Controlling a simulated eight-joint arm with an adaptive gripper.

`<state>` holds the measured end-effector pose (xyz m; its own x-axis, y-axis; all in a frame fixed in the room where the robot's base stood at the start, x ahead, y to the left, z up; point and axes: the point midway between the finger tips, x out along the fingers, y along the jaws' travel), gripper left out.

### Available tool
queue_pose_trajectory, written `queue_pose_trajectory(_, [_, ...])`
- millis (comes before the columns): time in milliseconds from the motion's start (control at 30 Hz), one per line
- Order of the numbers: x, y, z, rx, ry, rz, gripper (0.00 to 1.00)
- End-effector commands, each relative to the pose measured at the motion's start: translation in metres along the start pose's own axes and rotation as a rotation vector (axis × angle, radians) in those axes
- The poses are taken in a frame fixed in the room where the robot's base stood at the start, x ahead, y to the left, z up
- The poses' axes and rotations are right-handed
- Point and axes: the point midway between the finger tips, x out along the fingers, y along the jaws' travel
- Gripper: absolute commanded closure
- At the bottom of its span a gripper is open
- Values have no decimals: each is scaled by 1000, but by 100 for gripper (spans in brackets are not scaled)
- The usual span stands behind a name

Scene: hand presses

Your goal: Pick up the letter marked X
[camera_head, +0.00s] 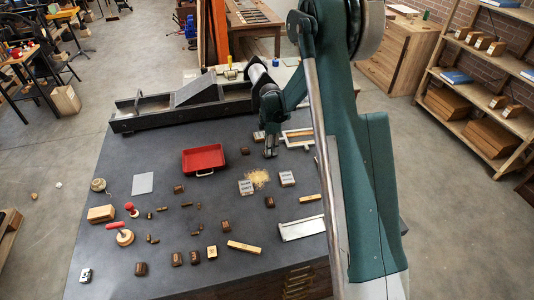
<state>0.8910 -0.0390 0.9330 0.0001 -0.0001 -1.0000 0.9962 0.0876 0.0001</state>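Several small dark brown letter blocks lie apart on the grey tabletop (225,225). Along the front are blocks at the left (141,269), then one (177,259), another (194,257) and a lighter-faced one (211,252). My gripper (270,152) points down over the back of the table, right of the red tray. Its fingers are too small to judge, and I see nothing clearly held.
A red tray (203,173) stands mid-table. A long dark press bed (150,123) spans the back. A red-handled tool (119,230), wooden block (101,213), light bar (244,247) and metal tray (283,231) lie around. My arm hides the table's right side.

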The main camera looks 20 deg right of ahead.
Motion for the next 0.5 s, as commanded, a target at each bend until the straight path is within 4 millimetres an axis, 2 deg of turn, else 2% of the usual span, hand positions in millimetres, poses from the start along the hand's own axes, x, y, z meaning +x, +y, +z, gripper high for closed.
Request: queue_pose_trajectory(500, [-3,0,0,0,0,0,89])
